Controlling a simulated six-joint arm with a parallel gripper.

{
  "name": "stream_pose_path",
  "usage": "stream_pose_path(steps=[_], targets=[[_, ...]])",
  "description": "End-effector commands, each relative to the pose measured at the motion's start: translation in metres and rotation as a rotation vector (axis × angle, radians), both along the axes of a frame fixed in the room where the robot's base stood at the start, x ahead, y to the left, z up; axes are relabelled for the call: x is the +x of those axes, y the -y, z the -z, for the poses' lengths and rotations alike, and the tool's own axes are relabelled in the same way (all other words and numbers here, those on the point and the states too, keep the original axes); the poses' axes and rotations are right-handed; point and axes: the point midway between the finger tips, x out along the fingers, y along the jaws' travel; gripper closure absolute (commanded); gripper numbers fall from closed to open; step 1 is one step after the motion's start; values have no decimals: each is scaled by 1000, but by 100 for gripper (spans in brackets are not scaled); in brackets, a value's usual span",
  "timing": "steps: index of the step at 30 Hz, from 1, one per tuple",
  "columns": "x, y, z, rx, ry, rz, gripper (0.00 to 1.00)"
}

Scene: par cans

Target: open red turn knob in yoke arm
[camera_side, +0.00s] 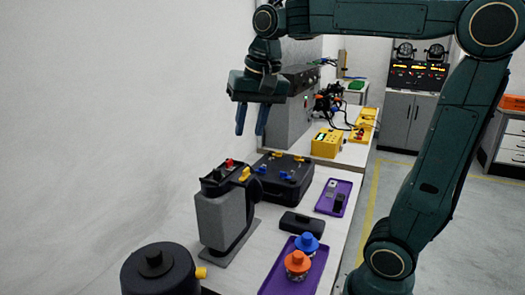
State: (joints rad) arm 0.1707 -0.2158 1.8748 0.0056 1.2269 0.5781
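A grey upright fixture (222,218), which looks like the yoke arm, stands on the near part of the bench. A small red knob (229,162) sits on its dark top, next to a yellow part (245,174). Whether the knob is turned open is too small to tell. My gripper (251,132) hangs above and a little right of the knob, pointing down and clear of it. Its two blue fingers are apart with nothing between them.
A black case (283,178) with blue and yellow knobs lies behind the fixture. A black cylinder (155,272) stands in front. Purple trays (279,286) (347,187) hold small parts at right. A yellow box (327,143) sits farther back. The wall is close at left.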

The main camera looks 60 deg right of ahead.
Motion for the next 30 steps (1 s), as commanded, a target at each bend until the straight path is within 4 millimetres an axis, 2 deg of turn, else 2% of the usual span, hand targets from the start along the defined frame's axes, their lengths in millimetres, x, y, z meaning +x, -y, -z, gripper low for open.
stream_pose_path(steps=[1,9,18,24,30], targets=[[12,7,-2,14,-18,53,70],[63,43,-9,76,-96,343,70],[111,87,-1,126,-179,655,70],[127,106,6,143,-211,781,70],[130,110,7,146,-220,815,70]])
